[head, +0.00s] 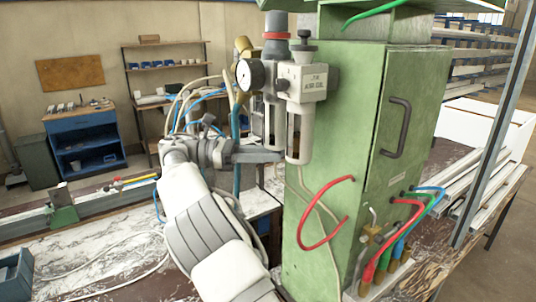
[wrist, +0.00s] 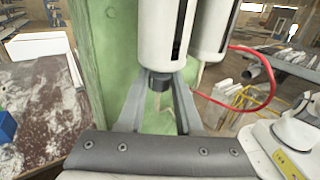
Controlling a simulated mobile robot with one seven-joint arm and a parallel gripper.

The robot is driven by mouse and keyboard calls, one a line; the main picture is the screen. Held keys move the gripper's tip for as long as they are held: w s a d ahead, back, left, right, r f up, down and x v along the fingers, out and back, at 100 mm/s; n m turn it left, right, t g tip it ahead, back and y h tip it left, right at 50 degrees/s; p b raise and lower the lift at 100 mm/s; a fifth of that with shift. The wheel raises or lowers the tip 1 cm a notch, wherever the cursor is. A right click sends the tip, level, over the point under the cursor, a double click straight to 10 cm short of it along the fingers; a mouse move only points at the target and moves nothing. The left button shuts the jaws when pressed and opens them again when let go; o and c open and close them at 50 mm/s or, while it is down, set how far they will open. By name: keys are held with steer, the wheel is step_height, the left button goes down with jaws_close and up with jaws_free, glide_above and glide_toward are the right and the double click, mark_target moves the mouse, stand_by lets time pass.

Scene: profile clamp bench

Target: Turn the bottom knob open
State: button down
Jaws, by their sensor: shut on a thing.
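The bottom knob (wrist: 159,82) is a short dark cylinder under a pale bowl (wrist: 166,35) with a dark slot, seen in the wrist view. My gripper (wrist: 159,92) has its two grey fingers on either side of this knob and is shut on it. In the head view my gripper (head: 268,156) reaches in from the left, just below the left bowl of the air unit (head: 303,82). The fingers hide the knob there. How far the knob is turned cannot be told.
The air unit, with a pressure gauge (head: 250,74), is mounted on a green cabinet (head: 345,130). A red hose (head: 306,215) loops from the cabinet's side. More coloured hoses stand at its lower right. A workbench (head: 100,235) lies left.

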steer(key=c, duration=0.6)
jaws_free()
steer(key=shift+t, duration=0.3)
